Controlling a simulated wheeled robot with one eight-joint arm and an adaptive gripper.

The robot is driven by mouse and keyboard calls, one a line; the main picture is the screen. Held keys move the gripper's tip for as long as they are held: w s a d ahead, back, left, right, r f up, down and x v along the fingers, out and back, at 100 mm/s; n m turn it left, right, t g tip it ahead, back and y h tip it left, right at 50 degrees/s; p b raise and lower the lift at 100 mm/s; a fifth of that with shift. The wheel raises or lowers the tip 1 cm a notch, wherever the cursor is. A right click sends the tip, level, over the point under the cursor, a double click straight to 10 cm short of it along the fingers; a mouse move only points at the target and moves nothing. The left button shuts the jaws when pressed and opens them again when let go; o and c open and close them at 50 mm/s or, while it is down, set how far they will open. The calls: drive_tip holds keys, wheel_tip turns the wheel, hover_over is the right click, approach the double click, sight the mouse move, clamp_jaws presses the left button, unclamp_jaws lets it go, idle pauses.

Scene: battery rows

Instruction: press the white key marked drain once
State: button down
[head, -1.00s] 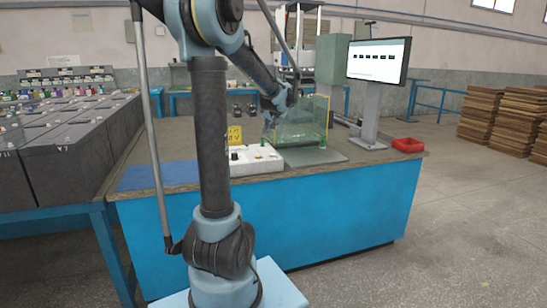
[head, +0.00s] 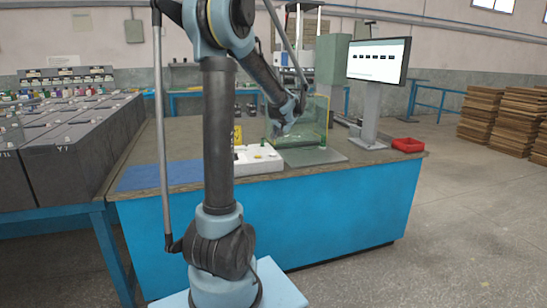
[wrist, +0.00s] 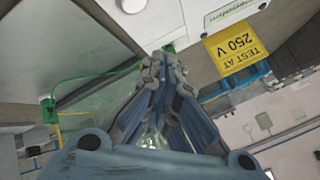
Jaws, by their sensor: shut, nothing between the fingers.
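A white instrument box (head: 258,160) sits on the blue-sided bench, partly hidden by my arm. I cannot make out a key marked drain in either view. My gripper (wrist: 163,62) is shut and empty, with its fingertips by the edge of the white panel in the picture; I cannot tell the gap.
A yellow "TEST AT 250 V" sign (wrist: 236,47) stands near the fingers. A green lead (wrist: 95,82) runs near the panel. A blue mat (head: 140,177) lies left.

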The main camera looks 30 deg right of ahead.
drive_tip(key=shift+f, duration=2.85)
drive_tip(key=shift+f, duration=0.15)
drive_tip(key=shift+f, duration=0.2)
drive_tip(key=shift+f, duration=0.4)
idle(0.3)
drive_tip(key=shift+r, duration=0.8)
drive_tip(key=shift+r, duration=0.15)
drive_tip(key=shift+r, duration=2.35)
